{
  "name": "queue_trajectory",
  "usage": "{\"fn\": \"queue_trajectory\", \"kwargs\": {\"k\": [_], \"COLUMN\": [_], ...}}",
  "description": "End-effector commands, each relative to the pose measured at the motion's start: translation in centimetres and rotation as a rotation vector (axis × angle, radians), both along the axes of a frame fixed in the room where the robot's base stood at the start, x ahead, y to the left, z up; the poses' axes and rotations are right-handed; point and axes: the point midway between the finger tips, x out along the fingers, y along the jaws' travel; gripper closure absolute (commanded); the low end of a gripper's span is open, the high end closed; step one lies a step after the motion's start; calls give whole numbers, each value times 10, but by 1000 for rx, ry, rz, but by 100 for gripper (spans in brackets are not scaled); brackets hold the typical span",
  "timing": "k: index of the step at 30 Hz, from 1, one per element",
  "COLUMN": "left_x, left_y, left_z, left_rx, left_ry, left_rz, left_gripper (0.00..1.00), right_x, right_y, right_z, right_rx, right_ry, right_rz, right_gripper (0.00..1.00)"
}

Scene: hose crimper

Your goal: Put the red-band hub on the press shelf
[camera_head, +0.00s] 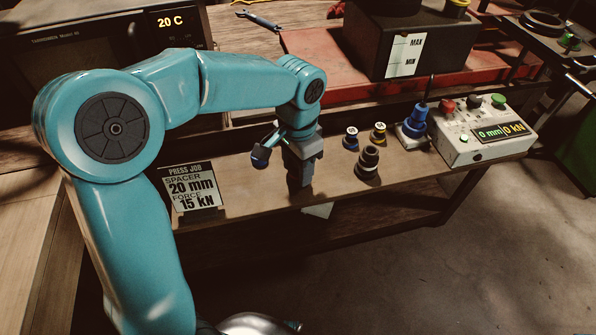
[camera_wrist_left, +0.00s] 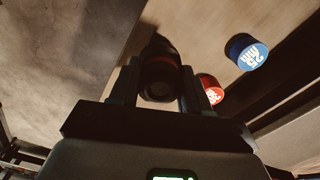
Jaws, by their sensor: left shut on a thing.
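The red-band hub (camera_wrist_left: 161,70) is a dark round piece with a dull red band. It sits between the two fingers of my left gripper (camera_wrist_left: 155,88) in the left wrist view, and the gripper is shut on it. In the head view my left gripper (camera_head: 300,178) points down over the wooden shelf (camera_head: 240,200), right of the press job card. The hub is hidden there behind the fingers, and I cannot tell whether it touches the wood. I cannot tell which surface is the press shelf. My right gripper is not in view.
In the wrist view a red spacer (camera_wrist_left: 211,90) lies close beside the right finger, with a blue 25 mm spacer (camera_wrist_left: 246,52) farther right. Another dark hub (camera_head: 368,163), small spacers and a control box (camera_head: 484,130) stand right. The press job card (camera_head: 192,188) stands left.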

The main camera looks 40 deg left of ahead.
Motion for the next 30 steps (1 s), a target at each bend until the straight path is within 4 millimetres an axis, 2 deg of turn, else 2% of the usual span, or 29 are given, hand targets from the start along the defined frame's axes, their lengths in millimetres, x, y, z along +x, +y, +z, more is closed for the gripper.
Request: {"fn": "queue_trajectory", "kwargs": {"k": [1,4,15,16,18,26,30], "left_x": [0,1,1,1,1,1,2], "left_y": [0,0,0,0,0,0,0], "left_z": [-9,-18,-22,-22,-21,-21,-10], "left_rx": [0,1,0,0,0,0,1], "left_ry": [1,-1,-2,-1,0,-1,-4], "left_rz": [0,0,0,-1,-1,-1,-1], "left_gripper": [100,100,100,47,28,28,28], "right_x": [0,0,0,0,0,0,0], "right_y": [0,0,0,0,0,0,0], "right_z": [-2,-2,-5,-4,-4,-3,0], "right_rx": [0,0,0,0,0,0,0], "right_ry": [0,0,0,0,0,0,0], "right_rz": [0,0,0,0,0,0,0], "right_gripper": [100,100,100,100,100,100,100]}}
